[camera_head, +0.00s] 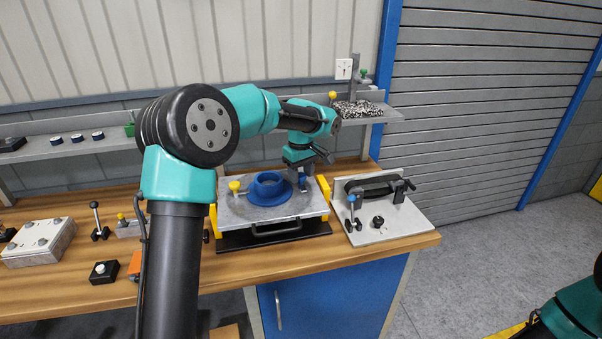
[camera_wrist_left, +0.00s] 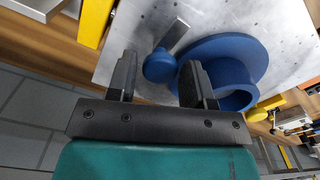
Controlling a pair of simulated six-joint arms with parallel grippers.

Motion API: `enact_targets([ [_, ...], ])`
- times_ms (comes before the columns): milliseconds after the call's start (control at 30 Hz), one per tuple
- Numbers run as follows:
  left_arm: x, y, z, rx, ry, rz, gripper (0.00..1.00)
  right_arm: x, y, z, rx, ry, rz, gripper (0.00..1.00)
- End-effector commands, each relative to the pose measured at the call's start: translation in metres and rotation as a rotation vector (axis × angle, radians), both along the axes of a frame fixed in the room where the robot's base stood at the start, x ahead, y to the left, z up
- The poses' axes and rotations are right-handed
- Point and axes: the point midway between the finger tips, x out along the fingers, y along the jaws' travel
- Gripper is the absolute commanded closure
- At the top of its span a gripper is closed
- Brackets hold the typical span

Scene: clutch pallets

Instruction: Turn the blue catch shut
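The blue catch (camera_wrist_left: 160,68) has a round blue knob on a flat grey bar (camera_wrist_left: 177,36), beside the blue ring (camera_wrist_left: 228,50) on a metal plate. In the left wrist view the knob lies between the spread fingers of my left gripper (camera_wrist_left: 158,76), with gaps on both sides. In the head view my left gripper (camera_head: 303,176) points down at the right side of the plate (camera_head: 240,212), partly hiding the catch. The blue ring (camera_head: 268,190) stands in the plate's middle, with a yellow-knobbed catch (camera_head: 235,187) at its left. My right gripper is out of view.
Yellow blocks (camera_head: 324,188) flank the plate, and a black handle (camera_head: 276,229) is at its front. A grey fixture (camera_head: 388,226) with a blue-knobbed lever (camera_head: 352,200) stands to the right. A metal box (camera_head: 40,241) and small parts lie on the left bench.

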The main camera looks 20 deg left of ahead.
Motion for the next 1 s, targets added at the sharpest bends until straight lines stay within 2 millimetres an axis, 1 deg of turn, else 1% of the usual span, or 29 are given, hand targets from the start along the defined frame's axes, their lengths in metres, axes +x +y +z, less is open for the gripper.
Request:
enact_targets([
  [33, 0.0000, 0.0000, 0.0001, 0.000, 0.000, 0.000, 0.58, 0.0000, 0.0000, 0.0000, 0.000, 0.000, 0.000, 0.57],
  [300, 0.0000, 0.0000, 0.0002, 0.000, 0.000, 0.000, 0.84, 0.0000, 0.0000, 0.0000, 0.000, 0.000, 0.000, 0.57],
  [367, 0.0000, 0.0000, 0.0002, 0.000, 0.000, 0.000, 0.88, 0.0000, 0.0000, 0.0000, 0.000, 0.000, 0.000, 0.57],
  [733, 0.0000, 0.0000, 0.0003, 0.000, 0.000, -0.046, 0.88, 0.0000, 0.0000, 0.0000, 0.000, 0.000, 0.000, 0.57],
  [1000, 0.0000, 0.0000, 0.0004, 0.000, 0.000, -0.190, 0.88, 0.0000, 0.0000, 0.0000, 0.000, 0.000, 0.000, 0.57],
])
